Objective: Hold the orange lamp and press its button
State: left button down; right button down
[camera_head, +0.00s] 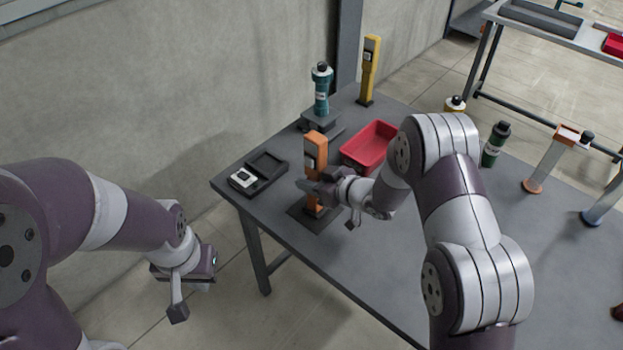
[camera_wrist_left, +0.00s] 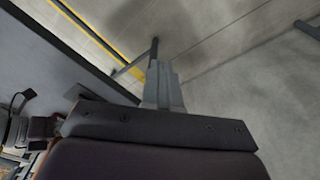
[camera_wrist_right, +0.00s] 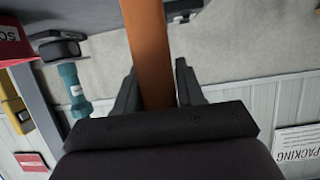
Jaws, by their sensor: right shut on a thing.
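The orange lamp (camera_head: 316,147) stands upright on a dark base plate (camera_head: 301,212) near the table's left side. It has a small dark and white patch on its face; I cannot tell whether this is the button. My right gripper (camera_head: 318,190) is shut on the lamp's lower part and partly hides it. In the right wrist view the orange post (camera_wrist_right: 150,50) runs between its two fingers. My left gripper (camera_head: 178,310) hangs off the table's left edge, apart from the lamp. In the left wrist view its fingers (camera_wrist_left: 163,85) are together and empty.
A dark tray with a white device (camera_head: 243,179) lies left of the lamp. A red bin (camera_head: 370,146) is to its right. A teal bottle (camera_head: 321,90) and yellow post (camera_head: 369,65) stand behind. The table front (camera_head: 360,265) is clear.

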aim_at(309, 162)
jog(key=shift+f, duration=0.15)
jog(key=shift+s, duration=0.1)
pick_arm(q)
jog(key=w+d+f+m+t+h, duration=0.1)
jog(key=w+d+f+m+t, duration=0.1)
jog(key=d+f, duration=0.35)
jog(key=w+d+f+m+t+h, duration=0.1)
jog(key=w+d+f+m+t, duration=0.15)
jog(key=d, duration=0.55)
jog(key=w+a+r+m+t+y, duration=0.1)
jog(key=w+r+m+t+y, duration=0.1)
jog(key=w+r+t, duration=0.85)
jog(key=w+d, duration=0.5)
jog(key=w, duration=0.1)
jog(key=shift+d+r, duration=0.2)
jog(key=shift+d, duration=0.15)
